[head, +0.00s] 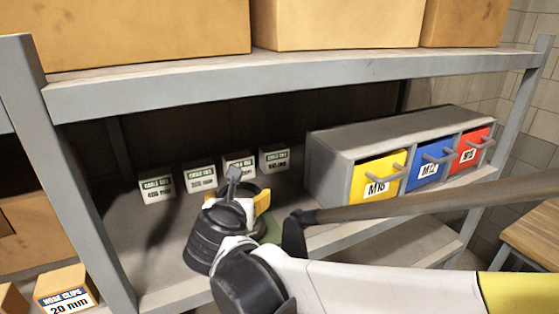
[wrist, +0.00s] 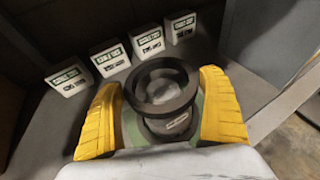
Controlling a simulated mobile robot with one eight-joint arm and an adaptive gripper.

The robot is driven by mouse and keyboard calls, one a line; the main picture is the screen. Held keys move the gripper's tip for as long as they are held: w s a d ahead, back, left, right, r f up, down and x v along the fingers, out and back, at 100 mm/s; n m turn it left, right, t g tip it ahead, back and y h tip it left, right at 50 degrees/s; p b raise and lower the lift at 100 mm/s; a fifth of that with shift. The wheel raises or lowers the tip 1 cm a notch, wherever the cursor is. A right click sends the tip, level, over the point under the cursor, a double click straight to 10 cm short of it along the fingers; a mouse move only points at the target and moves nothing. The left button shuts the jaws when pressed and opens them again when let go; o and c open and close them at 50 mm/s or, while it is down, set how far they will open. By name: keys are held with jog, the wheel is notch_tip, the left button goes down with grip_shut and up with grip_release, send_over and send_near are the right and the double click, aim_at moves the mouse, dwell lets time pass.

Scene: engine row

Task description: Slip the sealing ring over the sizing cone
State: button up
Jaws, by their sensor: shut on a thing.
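My gripper (wrist: 161,88) has its two yellow fingers on either side of a dark sealing ring (wrist: 133,97) and is shut on it. The ring's round opening faces the wrist camera. Below it in the wrist view is a dark round body with a small pale label, seemingly the sizing cone (wrist: 160,130), on a green patch. I cannot tell whether the ring is around the cone or only above it. In the head view my gripper (head: 245,197) is over the shelf, and its wrist hides most of the ring and cone.
Several small white labelled boxes (head: 199,178) stand at the back of the shelf (head: 165,258). A grey drawer unit (head: 337,170) with yellow, blue and red drawers stands to the right. An upper shelf (head: 300,85) bearing cardboard boxes is overhead. A shelf post (head: 75,180) stands left.

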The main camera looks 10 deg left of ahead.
jog(key=o, duration=0.9)
jog(key=shift+s, duration=0.1)
jog(key=v, duration=1.2)
jog(key=shift+d, duration=0.1)
